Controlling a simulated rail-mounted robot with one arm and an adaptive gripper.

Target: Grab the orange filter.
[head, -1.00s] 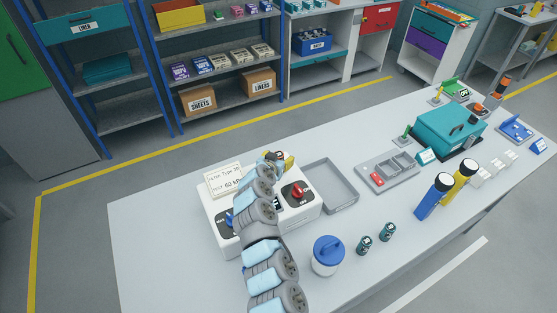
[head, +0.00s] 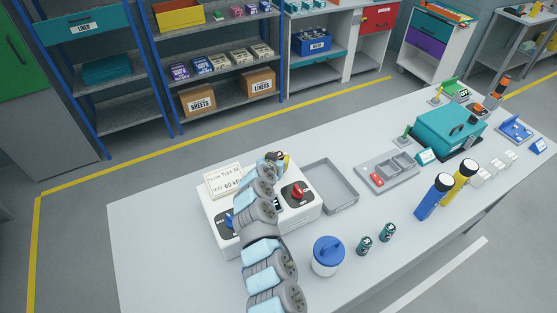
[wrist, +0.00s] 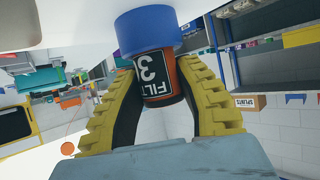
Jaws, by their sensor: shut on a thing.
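The orange filter (wrist: 160,82) has a black label with white letters and a 3. It shows in the wrist view, directly below a wide blue round part (wrist: 150,32). I cannot tell whether the blue part belongs to the filter or to a holder. My gripper (wrist: 157,68) has its yellow, ribbed fingers on both sides of the filter and is shut on it. In the head view my gripper (head: 277,157) is partly hidden by my arm, at the back of a white test unit (head: 305,212) with a red knob and a blue knob. The filter is not clearly visible there.
A white card (head: 222,180) stands on the test unit. An empty grey tray (head: 343,204) lies to its right. The table's left end (head: 160,240) is clear.

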